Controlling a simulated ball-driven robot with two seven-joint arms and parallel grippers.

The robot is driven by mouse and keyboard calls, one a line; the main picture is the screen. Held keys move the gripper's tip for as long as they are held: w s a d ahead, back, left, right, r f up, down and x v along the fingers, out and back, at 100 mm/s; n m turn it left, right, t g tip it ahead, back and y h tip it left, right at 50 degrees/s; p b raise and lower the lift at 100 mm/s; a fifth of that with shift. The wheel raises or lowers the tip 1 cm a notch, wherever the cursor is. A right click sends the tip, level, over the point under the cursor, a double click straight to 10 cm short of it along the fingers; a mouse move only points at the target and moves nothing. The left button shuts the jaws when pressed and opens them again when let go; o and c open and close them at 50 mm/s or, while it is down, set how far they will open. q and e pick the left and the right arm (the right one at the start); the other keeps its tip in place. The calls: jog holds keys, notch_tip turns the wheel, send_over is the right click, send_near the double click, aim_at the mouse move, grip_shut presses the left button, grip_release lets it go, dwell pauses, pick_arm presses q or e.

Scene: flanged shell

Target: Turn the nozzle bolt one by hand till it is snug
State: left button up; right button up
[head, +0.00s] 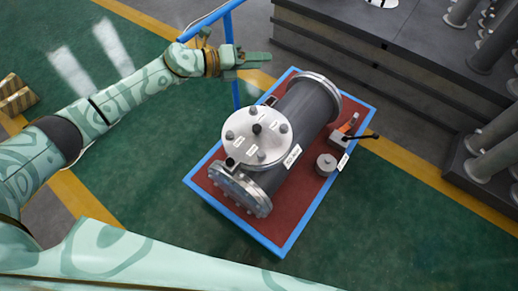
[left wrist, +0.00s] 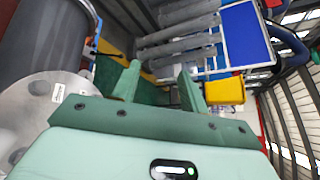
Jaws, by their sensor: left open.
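The grey flanged shell (head: 310,105) lies on a red-topped stand. Its round pale nozzle cover (head: 243,147) faces up and carries several dark bolts, one of them a nozzle bolt (head: 283,128) at the cover's right edge. Small white labels sit by them, too small to read, so I cannot tell which is bolt one. My right gripper is not in view.
The stand has a blue rim (head: 310,215). A small block with a black handle (head: 362,136) and a grey round piece (head: 326,164) lie right of the shell. A blue post (head: 229,30) stands by my left gripper. Dark steps (head: 400,60) are at the upper right.

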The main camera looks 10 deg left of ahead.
pick_arm(q)
jog(key=s+d+m+g, duration=0.2)
jog(key=s+m+g, duration=0.25)
jog(key=m, duration=0.25)
jog(key=m+g+y, duration=0.4)
jog(key=m+y, duration=0.4)
jog(key=m, duration=0.1)
send_near(261, 154)
jog(key=shift+t, duration=0.25)
jog(key=b+x, duration=0.6)
jog(key=x, duration=0.1)
jog(key=shift+s+d+f, duration=0.15)
jog(key=shift+f, duration=0.2)
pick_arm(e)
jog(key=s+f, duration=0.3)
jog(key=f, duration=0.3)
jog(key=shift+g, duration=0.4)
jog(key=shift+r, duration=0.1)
pick_arm(q)
grip_shut()
